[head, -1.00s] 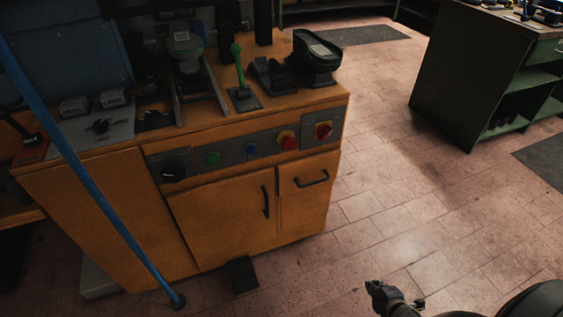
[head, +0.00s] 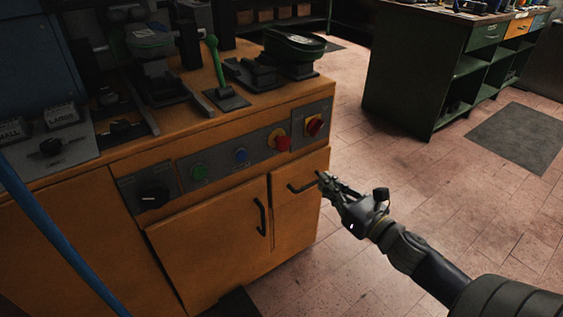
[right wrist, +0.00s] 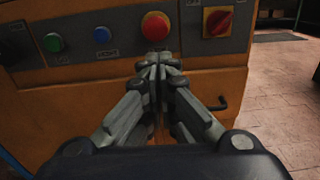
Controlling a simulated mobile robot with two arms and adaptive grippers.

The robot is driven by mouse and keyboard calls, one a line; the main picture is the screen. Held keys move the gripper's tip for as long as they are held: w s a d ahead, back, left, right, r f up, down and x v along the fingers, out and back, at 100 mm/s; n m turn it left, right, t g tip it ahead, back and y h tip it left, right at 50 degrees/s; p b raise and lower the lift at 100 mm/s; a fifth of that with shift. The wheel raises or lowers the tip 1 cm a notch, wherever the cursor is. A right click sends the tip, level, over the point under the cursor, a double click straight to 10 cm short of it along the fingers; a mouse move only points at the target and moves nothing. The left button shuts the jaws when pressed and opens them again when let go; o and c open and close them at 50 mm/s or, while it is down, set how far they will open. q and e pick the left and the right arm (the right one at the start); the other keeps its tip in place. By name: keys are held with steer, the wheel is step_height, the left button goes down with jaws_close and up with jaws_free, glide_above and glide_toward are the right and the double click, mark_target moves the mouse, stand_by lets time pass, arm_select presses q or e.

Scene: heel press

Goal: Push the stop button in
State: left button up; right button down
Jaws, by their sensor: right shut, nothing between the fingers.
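The stop button is a red mushroom button on a yellow collar (head: 281,142), on the grey strip along the front of the orange machine. In the right wrist view the red button (right wrist: 155,27) shows just beyond my fingertips. My right gripper (head: 322,178) is shut and empty, in front of the drawer, below and to the right of the button in the head view. In the right wrist view its closed fingers (right wrist: 153,62) point at the panel just under the button; whether they touch it cannot be told. My left gripper is out of view.
A red rotary switch on yellow (head: 314,125) sits right of the button. Blue (head: 240,155) and green (head: 199,172) buttons and a black knob (head: 153,195) sit left. A drawer handle (head: 303,187) juts out below. A blue pole (head: 55,240) stands at left.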

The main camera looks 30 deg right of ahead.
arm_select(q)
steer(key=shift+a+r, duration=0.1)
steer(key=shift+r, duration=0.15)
arm_select(e)
steer(key=shift+a+r+n, duration=0.25)
steer(key=shift+r+n, duration=0.05)
steer(key=shift+r, duration=0.05)
steer(key=b, duration=0.2)
glide_toward(285, 149)
steer(key=w, duration=0.7)
steer(key=shift+a+f, duration=0.15)
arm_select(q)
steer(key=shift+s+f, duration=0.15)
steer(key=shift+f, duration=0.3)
